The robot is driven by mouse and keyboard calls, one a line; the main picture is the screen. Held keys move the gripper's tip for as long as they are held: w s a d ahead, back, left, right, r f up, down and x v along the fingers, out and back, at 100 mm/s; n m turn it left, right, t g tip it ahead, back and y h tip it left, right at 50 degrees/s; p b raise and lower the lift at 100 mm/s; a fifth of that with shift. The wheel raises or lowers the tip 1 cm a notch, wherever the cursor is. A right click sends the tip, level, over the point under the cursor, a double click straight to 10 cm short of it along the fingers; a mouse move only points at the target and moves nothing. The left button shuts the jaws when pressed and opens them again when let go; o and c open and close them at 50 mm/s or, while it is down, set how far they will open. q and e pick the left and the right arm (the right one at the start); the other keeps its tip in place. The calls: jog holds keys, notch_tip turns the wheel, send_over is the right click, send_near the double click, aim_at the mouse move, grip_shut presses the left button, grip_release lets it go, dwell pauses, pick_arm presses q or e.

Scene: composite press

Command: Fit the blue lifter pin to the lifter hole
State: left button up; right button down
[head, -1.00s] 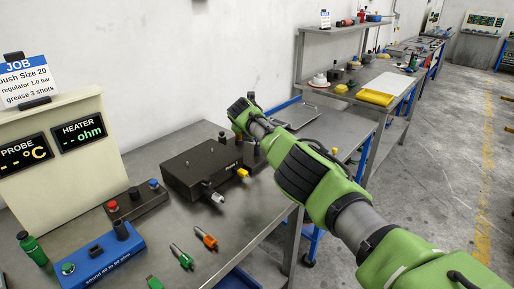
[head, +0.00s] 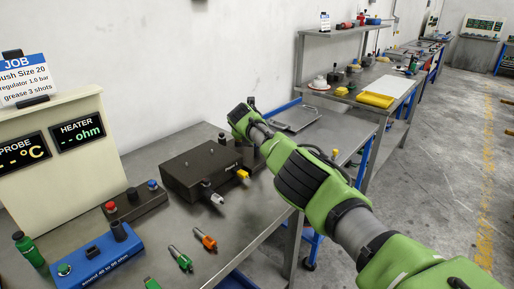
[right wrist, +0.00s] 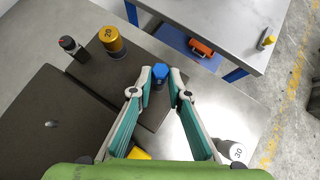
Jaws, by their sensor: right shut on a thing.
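My right gripper (right wrist: 161,78) is shut on the blue lifter pin (right wrist: 160,71), whose blue top shows between the fingertips in the right wrist view. The pin is over or at a dark block (right wrist: 120,68); I cannot tell whether it is in a hole. The lifter hole is not visible under the pin and fingers. In the head view my right arm reaches in from the right to the far end of the bench, and its fingers are hidden behind the wrist. My left gripper is not in view.
A gold cylinder marked 20 (right wrist: 110,42) and a dark, red-topped post (right wrist: 70,45) stand left of the fingers. A grey cylinder marked 30 (right wrist: 232,150) is at lower right. A dark box (head: 190,178) with white and yellow connectors sits nearby on the metal bench (head: 150,228).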

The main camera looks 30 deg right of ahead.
jog(key=shift+f, duration=0.15)
dwell(0.3)
jog(key=c, duration=1.8)
grip_release()
jog(key=shift+c, duration=0.2)
jog(key=shift+a, duration=0.1)
